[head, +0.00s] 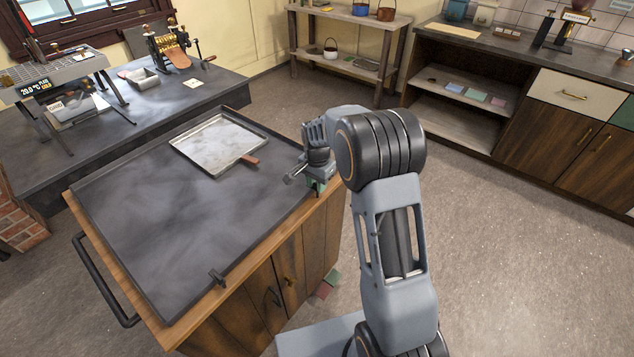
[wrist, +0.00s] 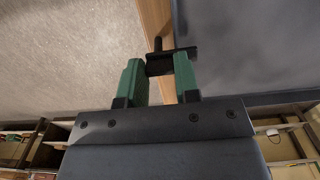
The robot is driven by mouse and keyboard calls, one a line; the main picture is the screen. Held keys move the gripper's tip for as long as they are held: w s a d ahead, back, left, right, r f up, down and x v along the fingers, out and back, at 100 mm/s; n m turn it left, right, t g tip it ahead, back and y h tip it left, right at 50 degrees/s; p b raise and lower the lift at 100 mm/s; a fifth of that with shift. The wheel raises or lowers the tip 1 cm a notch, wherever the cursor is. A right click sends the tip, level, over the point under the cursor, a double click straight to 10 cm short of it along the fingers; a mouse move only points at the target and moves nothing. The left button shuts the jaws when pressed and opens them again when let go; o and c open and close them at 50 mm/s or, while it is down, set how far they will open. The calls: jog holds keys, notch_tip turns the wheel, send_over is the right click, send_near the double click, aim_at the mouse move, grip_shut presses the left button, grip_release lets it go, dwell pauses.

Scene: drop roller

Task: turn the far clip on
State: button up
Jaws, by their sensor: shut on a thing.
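The far clip (wrist: 160,65) is a small dark piece at the wooden edge of the dark-topped worktable, seen in the wrist view. My gripper (wrist: 160,62) has green fingers, one on each side of the clip, and is shut on it. In the head view my gripper (head: 319,184) is at the table's right corner, and its body and fingers mostly hide the far clip there. A similar dark clip (head: 217,277) sits on the table's near edge. How far the far clip is turned cannot be told.
The worktable (head: 150,230) has a wooden rim and a dark top. A metal tray (head: 218,142) with a brown handle lies on it near the far side. A bench (head: 190,100) with machines stands behind. Open floor (head: 500,250) lies to the right.

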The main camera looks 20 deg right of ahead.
dwell(0.4)
jog(key=o, duration=0.9)
jog(key=shift+r, duration=0.1)
notch_tip(320, 180, up, 14)
jog(key=shift+f+p, duration=0.15)
jog(key=shift+p, duration=0.25)
